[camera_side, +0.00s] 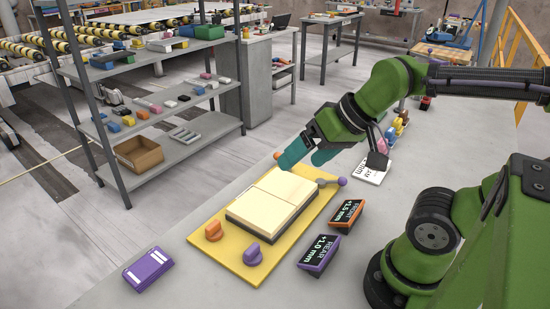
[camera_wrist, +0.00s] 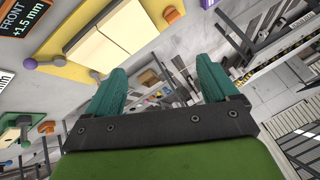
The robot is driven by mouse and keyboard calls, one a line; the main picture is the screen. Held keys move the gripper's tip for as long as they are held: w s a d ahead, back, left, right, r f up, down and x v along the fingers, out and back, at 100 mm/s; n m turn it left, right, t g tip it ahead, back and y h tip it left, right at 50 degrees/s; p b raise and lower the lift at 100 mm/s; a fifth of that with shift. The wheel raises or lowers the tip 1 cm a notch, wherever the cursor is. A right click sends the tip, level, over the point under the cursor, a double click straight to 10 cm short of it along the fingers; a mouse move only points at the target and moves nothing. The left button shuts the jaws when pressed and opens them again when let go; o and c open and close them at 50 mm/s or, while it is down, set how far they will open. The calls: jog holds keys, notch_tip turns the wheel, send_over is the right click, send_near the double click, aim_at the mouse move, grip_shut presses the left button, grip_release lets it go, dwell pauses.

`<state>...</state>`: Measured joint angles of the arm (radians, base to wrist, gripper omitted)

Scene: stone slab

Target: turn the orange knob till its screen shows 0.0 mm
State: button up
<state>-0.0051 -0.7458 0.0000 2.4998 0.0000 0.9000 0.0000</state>
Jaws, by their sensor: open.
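The orange knob (camera_side: 213,230) stands on the near left part of a yellow board (camera_side: 185,238). It appears to be the orange shape in the wrist view (camera_wrist: 172,14). The orange-framed screen (camera_side: 346,213) reads FRONT +1.5 mm, clearest in the wrist view (camera_wrist: 14,18). My gripper (camera_side: 300,156) is open and empty, above the far end of the board, well away from the orange knob. Its two teal fingers (camera_wrist: 162,80) are apart with nothing between them.
A purple knob (camera_side: 252,253) stands beside the orange one. Cream blocks (camera_side: 270,203) cover the board's middle. A purple-ended lever (camera_side: 342,181) is at the far right. A purple-framed screen (camera_side: 318,254) reads REAR +1.0 mm. A purple box (camera_side: 148,269) lies at the left.

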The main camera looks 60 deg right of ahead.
jog(key=w, duration=0.1)
jog(key=w+a+f+n+g, duration=0.1)
jog(key=w+a+g, duration=0.1)
jog(key=shift+w+f, duration=0.25)
jog(key=shift+w, duration=0.15)
jog(key=c, duration=0.7)
jog(key=w+a+n+g, duration=0.1)
jog(key=w+n, duration=0.2)
jog(key=w+a+f+n+g, duration=0.1)
jog(key=w+a+n, duration=0.1)
jog(key=w+n, duration=0.1)
jog(key=w+a+f+n+g, duration=0.1)
jog(key=w+n, duration=0.2)
jog(key=shift+w+a+f+h, duration=0.1)
jog(key=shift+w+a+h, duration=0.05)
jog(key=shift+w+h, duration=0.2)
jog(key=shift+c, duration=0.3)
jog(key=n+g+h, duration=0.1)
jog(key=n+g, duration=0.1)
jog(key=n, duration=1)
send_over(212, 224)
jog(key=f, duration=0.1)
notch_tip(212, 224, down, 16)
jog(key=shift+s+f, duration=0.1)
jog(key=shift+c, duration=0.3)
grip_shut()
